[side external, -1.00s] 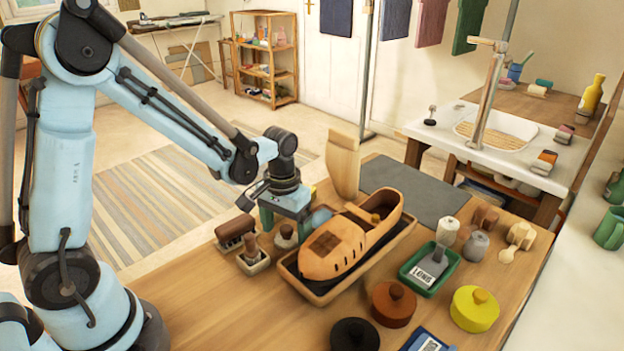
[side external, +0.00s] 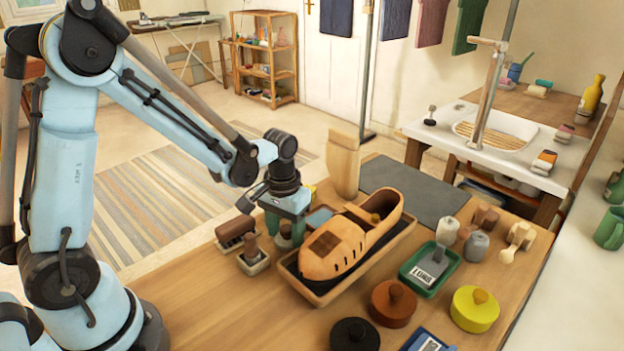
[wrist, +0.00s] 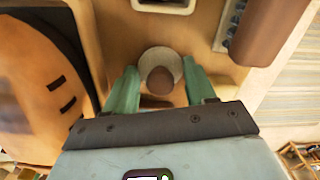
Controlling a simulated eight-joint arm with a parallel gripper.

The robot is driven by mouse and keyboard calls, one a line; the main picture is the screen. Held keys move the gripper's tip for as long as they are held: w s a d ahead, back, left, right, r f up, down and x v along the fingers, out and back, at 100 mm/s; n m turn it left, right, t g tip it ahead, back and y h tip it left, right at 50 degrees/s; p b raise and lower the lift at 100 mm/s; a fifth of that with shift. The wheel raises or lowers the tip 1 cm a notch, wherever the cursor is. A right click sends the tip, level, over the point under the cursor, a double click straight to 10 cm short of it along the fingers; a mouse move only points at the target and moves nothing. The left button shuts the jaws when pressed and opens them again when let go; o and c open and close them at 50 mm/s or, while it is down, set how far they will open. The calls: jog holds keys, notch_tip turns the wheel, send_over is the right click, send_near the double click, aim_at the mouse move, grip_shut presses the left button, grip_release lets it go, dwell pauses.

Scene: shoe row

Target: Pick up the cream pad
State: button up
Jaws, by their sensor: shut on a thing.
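The cream pad is a round cream disc with a brown knob on top. It shows in the wrist view (wrist: 158,53) between my green fingertips, and in the side view it is mostly hidden by the fingers. My gripper (side external: 286,228), also in the wrist view (wrist: 161,78), points down and is shut on the pad, one finger on each side. The pad is at table level beside the shoe tray; I cannot tell whether it is clear of the table.
A tan shoe (side external: 333,251) in a dark-lined wooden tray (side external: 316,293) stands close to the right. A brown brush (side external: 234,231) and a knobbed block on a pale square base (side external: 253,259) stand close on the left. A green tray (side external: 428,286) and several lidded tins stand further right.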

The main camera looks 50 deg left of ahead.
aim_at(285, 228)
jog(key=shift+r, duration=0.1)
jog(key=shift+r, duration=0.55)
notch_tip(285, 228, up, 2)
jog(key=shift+r, duration=0.25)
jog(key=s+d+r, duration=0.1)
jog(key=d+r, duration=0.1)
jog(key=d, duration=0.1)
jog(key=s+d+r, duration=0.2)
jog(key=d, duration=0.2)
jog(key=s+d+r, duration=0.2)
jog(key=d+r, duration=0.1)
jog(key=shift+s+d+r, duration=0.1)
jog(key=shift+s+d, duration=0.1)
jog(key=o, duration=0.6)
jog(key=c, duration=0.6)
jog(key=shift+w+d+r+t, duration=0.25)
jog(key=shift+w+r+t, duration=0.2)
jog(key=shift+w+r, duration=0.15)
jog(key=shift+w+d+r+t, duration=0.25)
jog(key=shift+w+r+t, duration=0.25)
jog(key=shift+r, duration=0.1)
jog(key=shift+w+d+r+t, duration=0.25)
jog(key=shift+w+r+t, duration=0.25)
jog(key=shift+r, duration=0.1)
jog(key=shift+c, duration=0.2)
